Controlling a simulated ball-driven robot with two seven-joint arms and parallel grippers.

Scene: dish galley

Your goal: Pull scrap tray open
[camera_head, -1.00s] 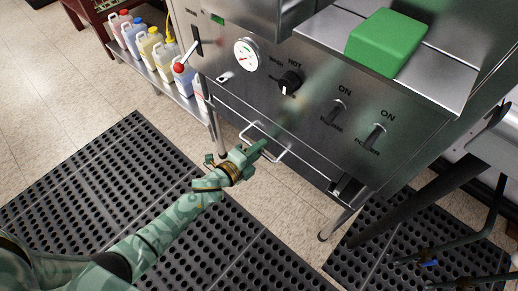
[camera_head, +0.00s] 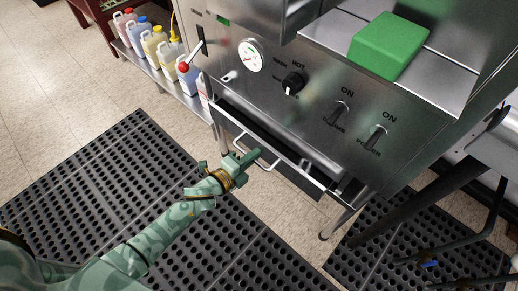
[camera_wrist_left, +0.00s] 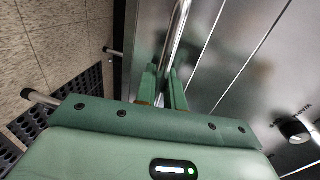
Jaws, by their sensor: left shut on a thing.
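The scrap tray (camera_head: 292,168) is a metal drawer low in the front of the steel machine. It stands partly open, with a dark gap showing behind its front edge. Its bar handle (camera_head: 240,138) runs along the tray's front and also shows in the left wrist view (camera_wrist_left: 180,32). My left gripper (camera_head: 250,158) is shut on the handle, its green fingers on either side of the bar in the wrist view (camera_wrist_left: 170,88). The tray's inside is mostly hidden in shadow. My right gripper is not in view.
The machine's panel (camera_head: 310,100) carries a gauge, a knob and switches above the tray. A green block (camera_head: 389,45) lies on its top ledge. Several jugs (camera_head: 155,42) stand on a shelf at the left. Black perforated mats (camera_head: 110,185) cover the floor in front.

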